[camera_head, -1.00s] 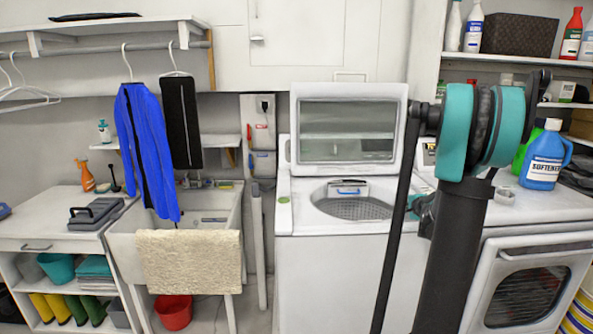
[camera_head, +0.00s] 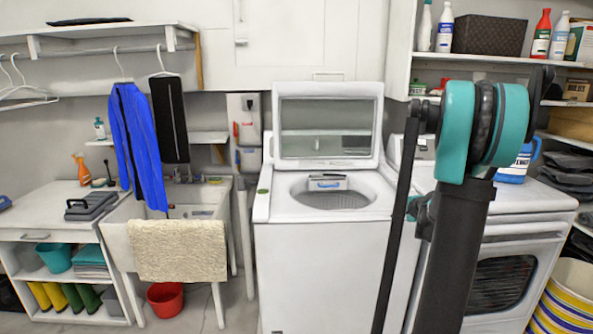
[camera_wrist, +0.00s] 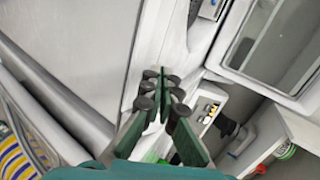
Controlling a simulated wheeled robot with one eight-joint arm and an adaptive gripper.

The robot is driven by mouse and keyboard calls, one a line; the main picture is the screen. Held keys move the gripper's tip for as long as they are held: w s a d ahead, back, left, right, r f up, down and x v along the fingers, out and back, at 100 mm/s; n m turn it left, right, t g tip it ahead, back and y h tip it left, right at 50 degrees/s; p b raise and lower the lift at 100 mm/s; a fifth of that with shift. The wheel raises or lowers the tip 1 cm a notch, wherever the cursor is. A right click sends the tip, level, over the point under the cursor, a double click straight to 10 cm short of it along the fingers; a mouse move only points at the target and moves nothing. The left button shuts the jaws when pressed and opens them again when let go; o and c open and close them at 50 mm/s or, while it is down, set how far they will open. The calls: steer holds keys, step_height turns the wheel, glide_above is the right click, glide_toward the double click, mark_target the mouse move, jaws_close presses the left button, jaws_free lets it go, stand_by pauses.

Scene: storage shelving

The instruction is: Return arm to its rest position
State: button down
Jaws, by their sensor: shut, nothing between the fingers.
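My arm (camera_head: 455,240) stands folded upright at the right of the head view, with its teal joint at the top. In that view the fingers lie in front of a white appliance side, and no contact is visible. I cannot make out the gripper in the head view.
The top-loading washer (camera_head: 320,270) stands with its lid (camera_head: 325,92) up. A sink (camera_head: 130,213) with a beige towel (camera_head: 178,250) is to its left. Striped buckets (camera_head: 562,305) stand at lower right. Shelves (camera_head: 480,60) hold bottles at upper right. Some floor shows by the red bucket (camera_head: 166,298).

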steer(key=s+a+f+n+g+y, duration=0.15)
steer(key=s+a+n, duration=0.25)
steer(key=s+a, duration=0.4)
steer(key=s+a+f+n+g+h, duration=0.1)
steer(key=s+a+f+n+g, duration=0.25)
steer(key=s+a, duration=0.35)
steer(key=s+a+f+n+g, duration=0.1)
steer(key=s+a+f+n, duration=0.1)
steer(key=s, duration=0.8)
steer(key=s+a+f+n+g+h, duration=0.1)
steer(key=s+a+f+n, duration=0.1)
steer(key=s+f+n, duration=0.2)
steer(key=s+n, duration=0.3)
steer(key=s, duration=0.4)
steer(key=shift+s+f+g, duration=0.15)
steer(key=shift+f+g, duration=0.1)
steer(key=shift+g, duration=0.15)
steer(key=shift+h, duration=0.25)
